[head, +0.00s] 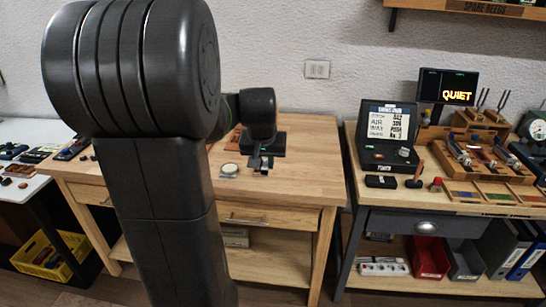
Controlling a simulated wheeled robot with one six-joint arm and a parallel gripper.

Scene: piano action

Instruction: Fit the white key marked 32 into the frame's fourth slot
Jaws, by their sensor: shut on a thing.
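My gripper (261,168) is small in the head view, low over the wooden bench (308,178) near the middle of the picture. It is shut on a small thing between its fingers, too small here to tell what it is. I cannot make out a white key marked 32 or any number. I cannot make out the frame or its fourth slot either. My own arm stands large in front and hides the left-middle of the bench.
A round pale-topped item (229,170) lies just left of my gripper. The bench's right part is bare. The right bench holds a black case (388,157), a wooden tool rack (480,165) and a QUIET sign (457,94). A yellow crate (45,262) sits low at left.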

